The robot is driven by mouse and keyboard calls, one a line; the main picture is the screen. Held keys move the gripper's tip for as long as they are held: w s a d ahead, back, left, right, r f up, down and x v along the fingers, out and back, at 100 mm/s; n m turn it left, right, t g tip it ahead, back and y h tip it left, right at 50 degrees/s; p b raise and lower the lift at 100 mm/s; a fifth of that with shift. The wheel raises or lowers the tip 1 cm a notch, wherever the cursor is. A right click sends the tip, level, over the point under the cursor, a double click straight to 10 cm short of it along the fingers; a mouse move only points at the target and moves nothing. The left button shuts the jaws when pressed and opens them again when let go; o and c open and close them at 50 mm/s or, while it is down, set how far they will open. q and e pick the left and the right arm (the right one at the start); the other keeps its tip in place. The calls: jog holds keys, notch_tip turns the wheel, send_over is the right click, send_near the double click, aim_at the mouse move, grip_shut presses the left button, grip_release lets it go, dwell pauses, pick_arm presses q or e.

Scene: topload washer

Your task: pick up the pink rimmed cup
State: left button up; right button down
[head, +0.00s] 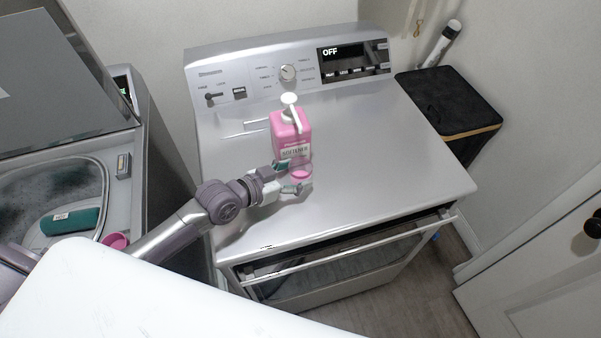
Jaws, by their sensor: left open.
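My left gripper (288,178) reaches in from the left, low over the dryer top. My right gripper is not in view.
The dryer top (385,150) is clear to the right. A black bin (450,100) stands at the right.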

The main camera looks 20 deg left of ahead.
pick_arm(q)
jog(key=c, duration=0.8)
jog(key=shift+c, duration=0.2)
